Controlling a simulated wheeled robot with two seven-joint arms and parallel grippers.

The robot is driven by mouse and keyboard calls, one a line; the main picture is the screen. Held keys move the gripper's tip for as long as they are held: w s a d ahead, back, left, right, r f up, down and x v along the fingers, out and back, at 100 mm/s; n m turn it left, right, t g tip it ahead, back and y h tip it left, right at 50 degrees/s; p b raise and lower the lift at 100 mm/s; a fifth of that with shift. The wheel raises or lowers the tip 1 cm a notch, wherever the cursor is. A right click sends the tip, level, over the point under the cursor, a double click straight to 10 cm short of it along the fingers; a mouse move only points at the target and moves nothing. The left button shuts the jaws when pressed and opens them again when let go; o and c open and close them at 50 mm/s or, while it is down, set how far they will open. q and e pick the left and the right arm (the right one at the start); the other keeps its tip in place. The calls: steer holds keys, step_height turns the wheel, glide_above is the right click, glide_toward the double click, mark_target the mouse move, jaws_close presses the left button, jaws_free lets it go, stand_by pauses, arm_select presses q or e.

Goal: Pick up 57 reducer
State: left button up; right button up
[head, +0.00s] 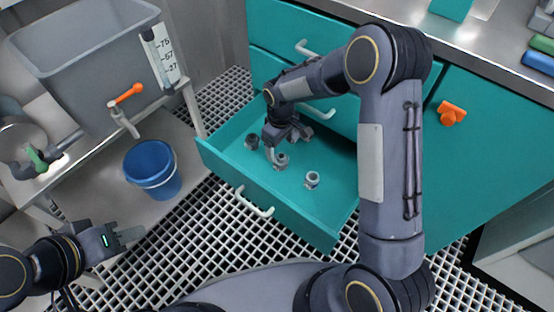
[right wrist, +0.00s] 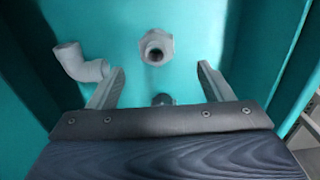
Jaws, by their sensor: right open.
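My right gripper (head: 270,150) reaches down into the open teal drawer (head: 228,172). In the right wrist view its two fingers (right wrist: 160,72) are apart with nothing held between them. A light grey hex-collared fitting (right wrist: 156,47) lies just beyond the fingertips, roughly centred, its round opening facing the camera. A darker fitting (right wrist: 162,99) sits between the fingers, partly hidden by the gripper body. A grey elbow (right wrist: 80,62) lies left of the left finger. I cannot read which fitting is the 57 reducer. My left gripper (head: 130,236) is away at the lower left.
In the head view, grey fittings (head: 312,180) and (head: 252,142) stand on the drawer floor. The drawer walls enclose the right gripper. A blue bucket (head: 152,172), a grey tank (head: 85,60) and an orange-handled valve (head: 126,98) are at the left.

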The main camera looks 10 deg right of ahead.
mark_target(281, 156)
step_height(281, 156, down, 3)
steer(key=shift+w+b, duration=0.1)
steer(key=shift+b, duration=0.35)
steer(key=f+b, duration=0.1)
steer(key=f, duration=0.1)
steer(key=f+b, duration=0.1)
steer(key=f, duration=0.2)
steer(key=shift+w+d+f+b, duration=0.1)
steer(key=shift+d+b, duration=0.1)
steer(key=shift+b, duration=0.2)
steer(key=c, duration=1.1)
